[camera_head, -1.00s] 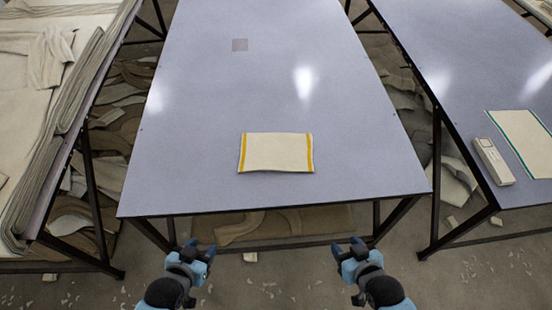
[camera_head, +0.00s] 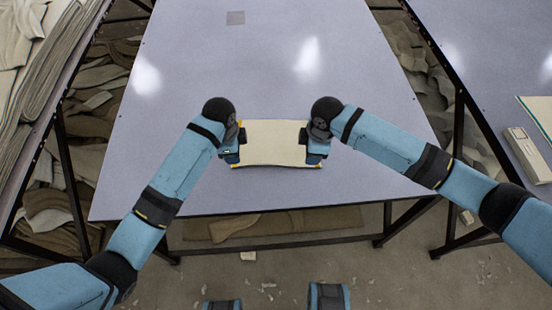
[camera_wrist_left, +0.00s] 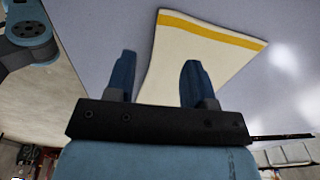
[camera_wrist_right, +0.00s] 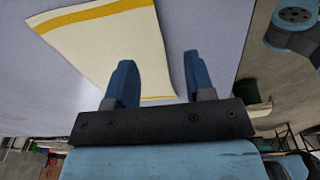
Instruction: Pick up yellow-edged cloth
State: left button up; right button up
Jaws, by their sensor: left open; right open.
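The cream cloth (camera_head: 274,143) with yellow edges lies flat on the grey-blue table near its front edge. My left gripper (camera_head: 230,158) is over the cloth's left edge and hides most of that yellow stripe. My right gripper (camera_head: 317,156) is over the right edge in the same way. In the left wrist view the left gripper (camera_wrist_left: 155,78) is open, with cloth (camera_wrist_left: 195,55) showing between and beyond its fingers. In the right wrist view the right gripper (camera_wrist_right: 158,82) is open, with the cloth (camera_wrist_right: 125,45) between and beyond its fingers. Neither gripper is closed on it.
A second table (camera_head: 480,60) at right bears a white box-like object (camera_head: 528,155) and a green-edged cloth (camera_head: 540,112). Stacked fabric (camera_head: 40,90) lies at left.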

pick_arm(q)
jog(key=shift+m+g+y, duration=0.3)
jog(key=shift+m, duration=0.2)
jog(key=f, duration=0.2)
jog(key=w+f, duration=0.1)
jog(key=f, duration=0.3)
jog(key=shift+w+f, duration=0.35)
pick_arm(e)
jog(key=shift+n+h, duration=0.3)
jog(key=shift+h, duration=0.3)
jog(key=f, duration=0.2)
jog(key=w+d+f, duration=0.1)
jog(key=f, duration=0.1)
jog(key=w+d+f, duration=0.1)
jog(key=f, duration=0.2)
jog(key=shift+w+d, duration=0.1)
jog(key=shift+d, duration=0.05)
jog(key=shift+f, duration=0.1)
pick_arm(q)
jog(key=shift+f, duration=0.15)
jog(key=shift+f+b, duration=0.4)
jog(key=shift+b, duration=0.2)
pick_arm(e)
jog(key=shift+f, duration=0.45)
pick_arm(q)
jog(key=shift+r, duration=0.1)
jog(key=shift+c, duration=0.3)
pick_arm(e)
jog(key=shift+c, duration=0.4)
